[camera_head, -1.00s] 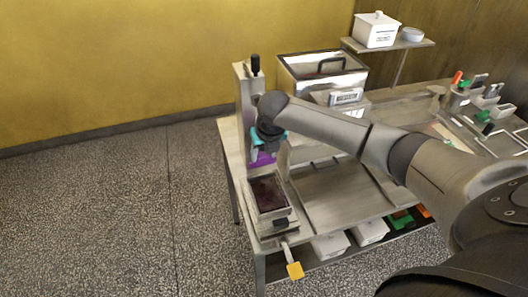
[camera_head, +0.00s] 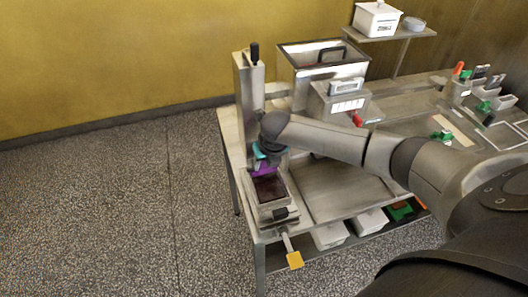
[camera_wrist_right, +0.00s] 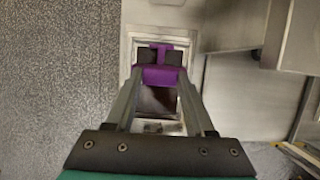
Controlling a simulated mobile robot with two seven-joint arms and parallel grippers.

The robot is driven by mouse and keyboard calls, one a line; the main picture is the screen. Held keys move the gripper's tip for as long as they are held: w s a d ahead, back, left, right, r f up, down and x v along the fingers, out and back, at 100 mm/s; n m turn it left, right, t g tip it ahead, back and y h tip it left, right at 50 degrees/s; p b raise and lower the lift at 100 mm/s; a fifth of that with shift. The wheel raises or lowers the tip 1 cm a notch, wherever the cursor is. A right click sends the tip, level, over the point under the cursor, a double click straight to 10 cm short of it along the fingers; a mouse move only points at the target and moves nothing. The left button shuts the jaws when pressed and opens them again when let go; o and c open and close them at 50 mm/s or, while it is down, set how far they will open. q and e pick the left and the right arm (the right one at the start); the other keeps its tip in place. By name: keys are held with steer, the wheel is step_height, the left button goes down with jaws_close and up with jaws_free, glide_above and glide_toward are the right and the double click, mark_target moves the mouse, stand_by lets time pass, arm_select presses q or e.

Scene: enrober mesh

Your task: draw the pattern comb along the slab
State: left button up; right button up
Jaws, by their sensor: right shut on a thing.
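The purple pattern comb (camera_head: 263,169) is held in my right gripper (camera_head: 267,155), over the far end of the dark brown slab (camera_head: 269,188). The slab lies in a pale metal frame (camera_head: 291,203) on the near left part of the bench. I cannot tell whether the comb's lower edge touches the slab. My left gripper is not in view.
A metal column with a black knob (camera_head: 255,52) stands behind the comb. A steel tank (camera_head: 312,78) is to its right. A yellow tab (camera_head: 295,260) sticks out past the bench's front edge. The metal bench surface (camera_head: 345,190) right of the slab is clear.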

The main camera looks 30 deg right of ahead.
steer(key=s+p, duration=0.2)
steer(key=s+a+p, duration=0.1)
steer(key=s+p, duration=0.1)
steer(key=s, duration=0.1)
steer(key=shift+s+a, duration=0.1)
steer(key=shift+s+a+f+p, duration=0.1)
steer(key=shift+s+a+p, duration=0.1)
steer(key=shift+s+p, duration=0.35)
steer(key=shift+s+a+f+p, duration=0.15)
steer(key=shift+s+p, duration=0.1)
steer(key=shift+s, duration=0.5)
steer(key=shift+r, duration=0.1)
steer(key=shift+f, duration=0.45)
steer(key=shift+w+d, duration=0.25)
steer(key=shift+w, duration=0.75)
stand_by(0.5)
steer(key=shift+w+d, duration=0.1)
steer(key=shift+w, duration=0.1)
steer(key=shift+w+d, duration=0.1)
steer(key=shift+w, duration=0.55)
stand_by(0.5)
steer(key=shift+w, duration=0.15)
